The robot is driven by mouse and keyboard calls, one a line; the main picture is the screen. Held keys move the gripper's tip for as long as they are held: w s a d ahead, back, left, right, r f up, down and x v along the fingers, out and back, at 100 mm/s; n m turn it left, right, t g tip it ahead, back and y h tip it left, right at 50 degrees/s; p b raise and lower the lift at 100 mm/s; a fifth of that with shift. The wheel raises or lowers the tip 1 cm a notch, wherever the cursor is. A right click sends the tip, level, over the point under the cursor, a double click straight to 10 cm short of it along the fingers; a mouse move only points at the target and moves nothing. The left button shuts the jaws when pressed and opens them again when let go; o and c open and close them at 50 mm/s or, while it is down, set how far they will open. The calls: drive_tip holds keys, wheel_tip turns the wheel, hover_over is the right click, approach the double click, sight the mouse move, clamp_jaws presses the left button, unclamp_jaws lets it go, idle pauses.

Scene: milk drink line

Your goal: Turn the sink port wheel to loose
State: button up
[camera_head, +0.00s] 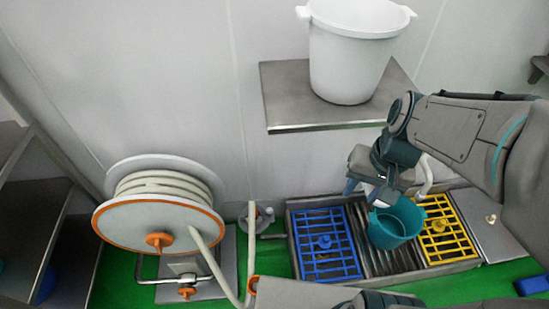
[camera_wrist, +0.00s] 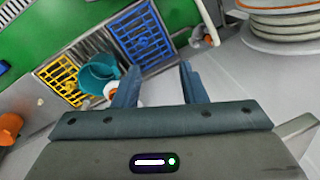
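I cannot tell for sure which part is the sink port wheel. A blue knob (camera_head: 324,241) stands on the blue grate (camera_head: 345,268) of the floor sink, and a yellow knob (camera_head: 437,225) stands on the yellow grate (camera_head: 462,245). A small grey wheel-like fitting (camera_head: 264,214) sits on a pipe by the wall. My gripper (camera_head: 369,192) is above the sink, near the teal bucket, and apart from the blue knob. In the wrist view my gripper (camera_wrist: 158,68) is open, its two fingers wide apart with nothing between them. An orange and white part (camera_wrist: 110,89) is partly hidden by one finger.
A teal bucket (camera_head: 393,224) stands in the sink between the grates. A large white bin (camera_head: 350,55) stands on a steel wall shelf (camera_head: 285,95) above. A hose reel (camera_head: 150,220) is at left. Dark shelving (camera_head: 30,210) is at far left. Green floor shows in front.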

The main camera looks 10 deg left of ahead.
drive_tip(key=w+a+f+m+g+y+b, duration=0.1)
drive_tip(key=w+a+f+g+y+b, duration=0.15)
drive_tip(key=f, duration=0.55)
drive_tip(key=w+a+f+m+g+y+b, duration=0.1)
drive_tip(key=a+f+m+y+b, duration=0.2)
drive_tip(key=f, duration=0.5)
drive_tip(key=m+t+y+b, duration=0.8)
drive_tip(key=m+t+b, duration=0.4)
drive_tip(key=m+b, duration=0.75)
approach(270, 210)
drive_tip(key=shift+n, duration=0.45)
drive_tip(key=b+x, duration=0.1)
drive_tip(key=x, duration=0.2)
drive_tip(key=b+x, duration=0.2)
drive_tip(key=x, duration=0.1)
drive_tip(key=b+x, duration=0.1)
drive_tip(key=x, duration=0.1)
drive_tip(key=shift+w+a+f+b, duration=0.1)
drive_tip(key=shift+a+f+b, duration=0.2)
drive_tip(key=shift+a+b, duration=0.1)
drive_tip(key=shift+w+a+r, duration=0.15)
drive_tip(key=shift+w+a, duration=0.15)
drive_tip(key=shift+a, duration=0.25)
drive_tip(key=c, duration=0.7)
